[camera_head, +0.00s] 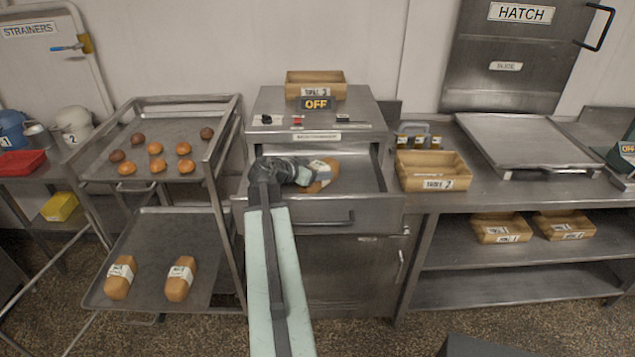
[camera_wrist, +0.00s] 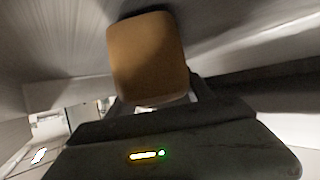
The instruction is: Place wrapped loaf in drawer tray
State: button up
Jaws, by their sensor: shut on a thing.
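My gripper (camera_head: 302,173) is shut on a brown loaf with a white paper wrap (camera_head: 321,175). In the wrist view the loaf (camera_wrist: 150,58) fills the space between my gripper's fingers (camera_wrist: 152,98). The steel drawer (camera_head: 330,215) of the middle cabinet is pulled open, and the loaf is over or inside it. I cannot tell whether the loaf touches the drawer's floor. My arm hides the drawer's left part. Two more wrapped loaves (camera_head: 119,277) (camera_head: 180,278) lie on the lower rack tray (camera_head: 150,245).
The cabinet top holds a wooden box (camera_head: 315,79) and an "OFF" sign (camera_head: 317,103). The drawer's side walls and front panel stand around the loaf. A wooden crate (camera_head: 432,170) stands on the right counter. Several buns lie on the upper rack tray (camera_head: 190,120).

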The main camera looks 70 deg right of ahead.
jog(key=shift+f, duration=0.35)
jog(key=o, duration=1.6)
jog(key=shift+r, duration=0.15)
jog(key=shift+a+r+p, duration=0.2)
jog(key=shift+r+p, duration=0.1)
jog(key=shift+p, duration=0.15)
jog(key=p+v, duration=0.2)
jog(key=v, duration=0.4)
jog(key=shift+p, duration=0.4)
jog(key=shift+w+a, duration=0.25)
jog(key=shift+a, duration=0.2)
